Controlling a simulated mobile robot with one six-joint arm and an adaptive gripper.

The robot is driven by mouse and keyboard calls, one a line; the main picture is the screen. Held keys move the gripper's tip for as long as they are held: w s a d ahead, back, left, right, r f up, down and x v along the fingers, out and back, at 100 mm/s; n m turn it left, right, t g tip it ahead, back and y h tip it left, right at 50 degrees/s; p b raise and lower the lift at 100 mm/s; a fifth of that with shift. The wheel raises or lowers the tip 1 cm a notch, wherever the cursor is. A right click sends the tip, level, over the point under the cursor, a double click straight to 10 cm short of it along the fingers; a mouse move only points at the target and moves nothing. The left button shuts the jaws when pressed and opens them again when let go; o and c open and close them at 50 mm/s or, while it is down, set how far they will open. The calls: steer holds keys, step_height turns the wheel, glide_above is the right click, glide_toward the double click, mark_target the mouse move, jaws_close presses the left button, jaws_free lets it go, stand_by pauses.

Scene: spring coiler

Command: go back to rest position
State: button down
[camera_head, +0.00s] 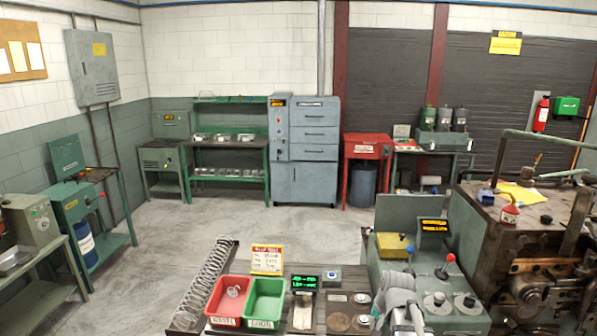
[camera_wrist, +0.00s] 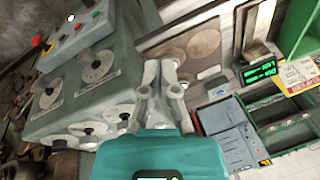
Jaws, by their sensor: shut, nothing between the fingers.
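My gripper (camera_wrist: 162,68) is in the middle of the wrist view, with its grey fingers closed together and nothing between them. The teal gripper body (camera_wrist: 155,155) fills the bottom of that view. In the head view my gripper (camera_head: 405,322) shows at the bottom edge, partly cut off, at the right end of the workbench beside the machine's control panel. The fingers are above the bench surface near the round discs (camera_head: 340,322); I cannot tell the exact height.
A red bin (camera_head: 225,322) with a small coil inside and an empty-looking green bin (camera_head: 264,312) stand on the bench. A long spring (camera_head: 205,285) lies at its left. The control panel (camera_head: 456,318) with dials and a red-knobbed lever is close right. Open floor lies behind the bench.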

steer(key=s+a+f+n+g+b, duration=0.1)
steer(key=s+a+f+n, duration=0.1)
steer(key=s, duration=0.4)
steer(key=s+a+f+n+g+h+b, duration=0.1)
steer(key=s+a+f+n, duration=0.1)
steer(key=s, duration=0.3)
steer(key=shift+s+a+f+n+g+h+b, duration=0.3)
steer(key=shift+s+a+n+b, duration=0.1)
steer(key=shift+a+n, duration=0.15)
steer(key=shift+w, duration=0.15)
